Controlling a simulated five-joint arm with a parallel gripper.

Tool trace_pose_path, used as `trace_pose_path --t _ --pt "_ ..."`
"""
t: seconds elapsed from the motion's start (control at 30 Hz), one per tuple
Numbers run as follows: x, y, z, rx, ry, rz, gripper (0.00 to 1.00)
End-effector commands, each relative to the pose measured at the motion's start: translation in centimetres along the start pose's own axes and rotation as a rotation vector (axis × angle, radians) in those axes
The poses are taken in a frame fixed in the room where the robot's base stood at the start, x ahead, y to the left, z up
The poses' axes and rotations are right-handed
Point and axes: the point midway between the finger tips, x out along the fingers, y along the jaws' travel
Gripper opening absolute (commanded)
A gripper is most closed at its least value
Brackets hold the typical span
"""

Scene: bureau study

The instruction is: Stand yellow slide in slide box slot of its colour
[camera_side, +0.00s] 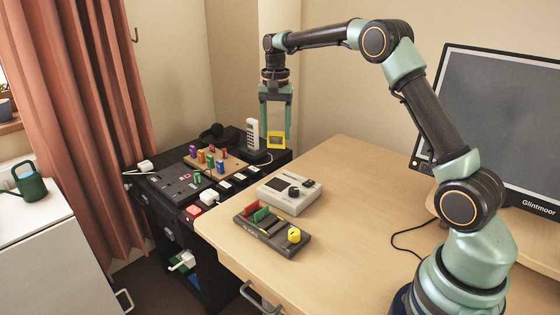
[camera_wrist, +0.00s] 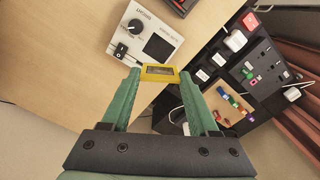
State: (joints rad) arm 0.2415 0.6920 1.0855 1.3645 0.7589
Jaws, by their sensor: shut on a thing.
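The yellow slide (camera_side: 276,140), a small square yellow frame with a dark window, is between the fingertips of my gripper (camera_side: 275,132), which is shut on it. In the wrist view the slide (camera_wrist: 160,73) spans the gap between both green fingers. It hangs in the air above the back of the desk, apart from any surface. The dark slide box (camera_side: 285,249) lies near the desk's front left edge, lower than my gripper.
A light grey device (camera_side: 301,204) with a dark knob lies just behind the box. A dark side unit to the left carries a peg board (camera_side: 218,166) with several coloured pieces, a power panel and a cordless phone (camera_side: 252,135). The desk's middle (camera_side: 352,190) is clear; a monitor stands right.

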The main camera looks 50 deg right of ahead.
Motion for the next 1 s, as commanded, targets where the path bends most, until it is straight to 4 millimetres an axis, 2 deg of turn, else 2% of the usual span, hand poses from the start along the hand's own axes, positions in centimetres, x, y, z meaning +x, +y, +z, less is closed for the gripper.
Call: trace_pose_path --t 0.03,0.23,0.4,0.53,0.7,1.0 --pt "0.7 -0.3 1.4 -0.080 -0.002 0.002 0.16" --pt "3.7 -0.8 6.2 -0.412 -0.001 0.001 0.16" --pt "6.1 -0.3 10.4 -0.679 0.000 0.000 0.16" --pt "7.4 0.4 12.9 -0.839 0.001 0.000 0.16" --pt "8.5 1.1 14.8 -0.963 0.001 0.000 0.16" --pt "10.5 1.4 15.3 -0.997 -0.002 0.001 0.16"
